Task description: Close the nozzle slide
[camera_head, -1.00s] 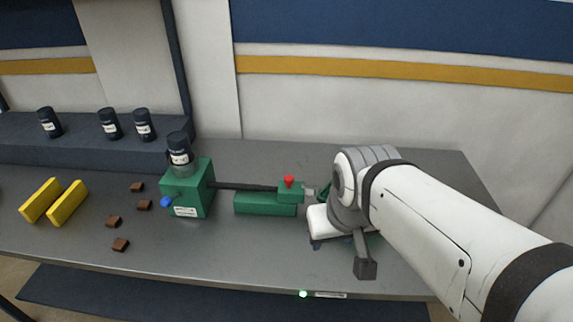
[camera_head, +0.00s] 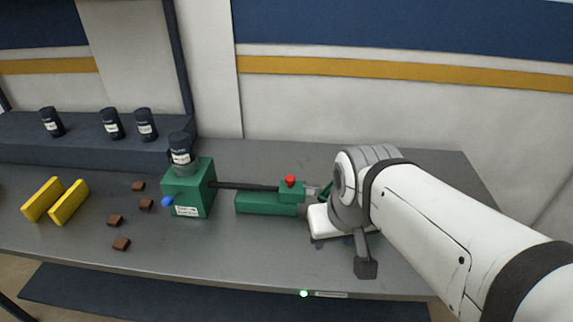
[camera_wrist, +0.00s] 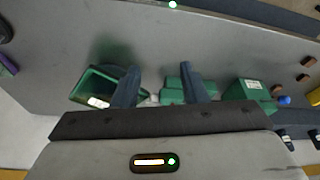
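The green machine has a box (camera_head: 190,188) at left, a dark rod and a long green rail (camera_head: 265,203) to its right. A small green slide block with a red knob (camera_head: 291,183) sits on the rail's right end. A grey nozzle tip (camera_head: 311,193) points right from it. In the wrist view, the rail and slide block (camera_wrist: 174,90) lie between and behind the fingers of my gripper (camera_wrist: 160,88). The fingers are apart, with nothing visibly clamped. Whether they touch the block is unclear. In the head view my wrist hides the fingertips.
A green open-topped bin (camera_wrist: 98,84) stands beside the nozzle, behind my left finger. Dark bottles (camera_head: 112,124) stand on the back shelf. Yellow bars (camera_head: 68,202) and brown blocks (camera_head: 121,243) lie at left. The table front (camera_head: 230,265) is clear.

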